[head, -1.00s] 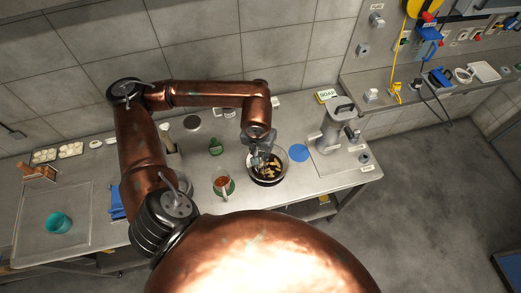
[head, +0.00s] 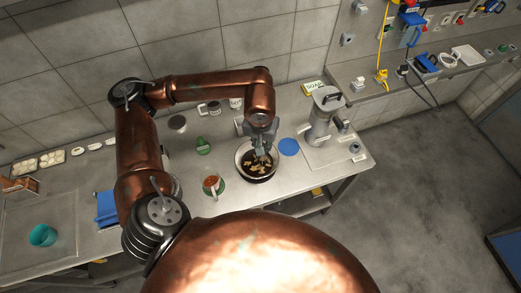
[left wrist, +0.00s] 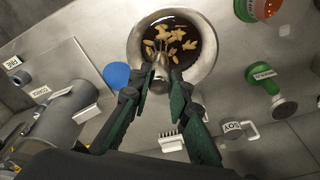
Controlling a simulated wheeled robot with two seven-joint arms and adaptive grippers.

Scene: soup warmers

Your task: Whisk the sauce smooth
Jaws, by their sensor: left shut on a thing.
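A steel pot (head: 241,153) stands on the counter, holding dark brown sauce with several pale yellow lumps. The pot (left wrist: 207,70) also shows in the left wrist view, lumps (left wrist: 172,37) bunched in its middle. My left gripper (head: 261,149) is over the pot, pointing down. In the left wrist view its green-padded fingers (left wrist: 165,82) are shut on a slim silver thing (left wrist: 161,72), apparently the whisk. Thin wires seem to reach from it into the sauce; fingers and handle partly hide them. My right gripper is not in view.
A blue disc (head: 288,147) lies right of the pot, before a grey machine (head: 322,115). Mugs (head: 214,107) stand behind. A teal cup (head: 43,235) is far left.

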